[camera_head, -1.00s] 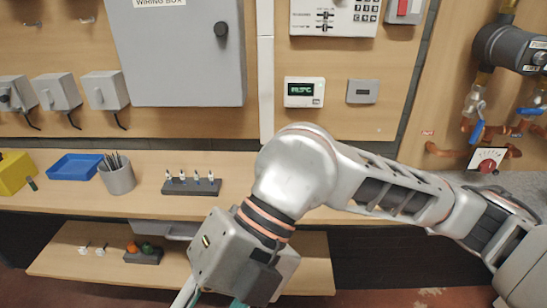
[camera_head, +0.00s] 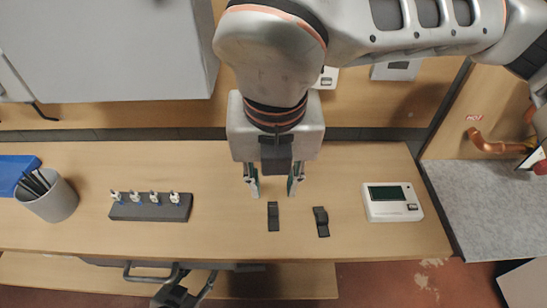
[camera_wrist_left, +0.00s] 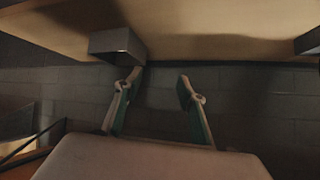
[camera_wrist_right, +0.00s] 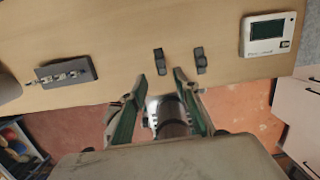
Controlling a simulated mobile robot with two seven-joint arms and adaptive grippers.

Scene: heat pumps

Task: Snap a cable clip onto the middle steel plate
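Two small black clips, a left one (camera_head: 273,216) and a right one (camera_head: 321,221), lie apart on the wooden bench. They also show in the right wrist view, the left one (camera_wrist_right: 160,61) and the right one (camera_wrist_right: 200,60). My right gripper (camera_head: 273,188) points down over the bench, open and empty, just behind the left clip in the head view. In the right wrist view my right gripper (camera_wrist_right: 159,83) has its fingers spread. My left gripper (camera_wrist_left: 159,82) is open and empty, facing a dark block wall under a wooden surface. I cannot make out the middle steel plate.
A dark holder (camera_head: 150,207) with several white-tipped items stands left of the clips. A grey cup (camera_head: 52,200) and blue tray (camera_head: 14,172) are farther left. A white display unit (camera_head: 392,202) lies at the right. The bench between holder and clips is clear.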

